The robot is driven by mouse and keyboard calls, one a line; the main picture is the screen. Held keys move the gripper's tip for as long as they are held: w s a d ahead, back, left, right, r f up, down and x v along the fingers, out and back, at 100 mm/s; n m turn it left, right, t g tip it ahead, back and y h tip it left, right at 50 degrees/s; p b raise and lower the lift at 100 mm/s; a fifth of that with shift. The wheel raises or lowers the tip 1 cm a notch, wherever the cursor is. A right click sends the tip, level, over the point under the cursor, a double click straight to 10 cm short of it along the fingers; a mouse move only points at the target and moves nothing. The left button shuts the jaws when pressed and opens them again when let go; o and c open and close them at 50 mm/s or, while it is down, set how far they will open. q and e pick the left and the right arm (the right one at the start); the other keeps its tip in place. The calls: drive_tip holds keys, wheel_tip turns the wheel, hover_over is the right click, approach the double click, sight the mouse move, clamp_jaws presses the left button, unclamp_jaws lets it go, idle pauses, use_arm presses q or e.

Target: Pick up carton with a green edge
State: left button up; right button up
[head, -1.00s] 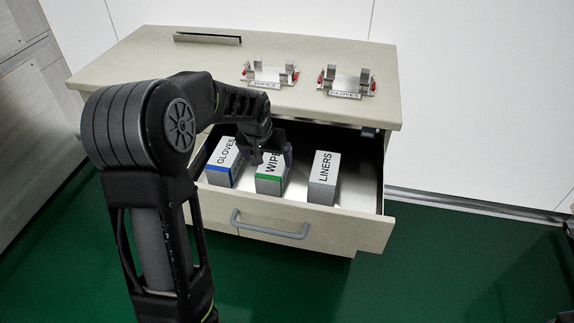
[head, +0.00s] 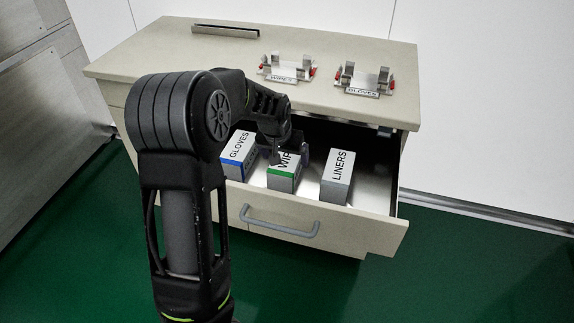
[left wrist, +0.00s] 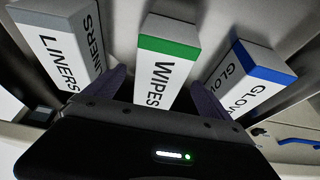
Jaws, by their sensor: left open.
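The carton with a green edge (head: 283,179), marked WIPES, stands in the open drawer between two other cartons. My left gripper (head: 284,150) is over its far part and covers some of the label in the head view. In the left wrist view the WIPES carton (left wrist: 162,68) lies between the two open fingers of my left gripper (left wrist: 158,92), with the green edge at its far end. The wrist housing hides the carton's near end, and I cannot tell whether the fingers touch it. My right gripper is not in view.
A blue-edged GLOVES carton (head: 237,154) stands left of it and a grey-edged LINERS carton (head: 337,176) right, with a gap on each side. The drawer front (head: 330,228) has a grey handle (head: 280,222). Two labelled metal holders (head: 287,68) (head: 363,79) sit on the countertop (head: 200,50).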

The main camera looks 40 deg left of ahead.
sight(286, 159)
use_arm(q)
drive_tip(key=x, duration=0.5)
drive_tip(key=shift+f, duration=0.15)
drive_tip(key=shift+c, duration=0.2)
idle(0.3)
drive_tip(key=c, duration=1.7)
drive_tip(key=shift+c, duration=0.2)
wheel_tip(286, 159, up, 10)
drive_tip(key=shift+r, duration=0.1)
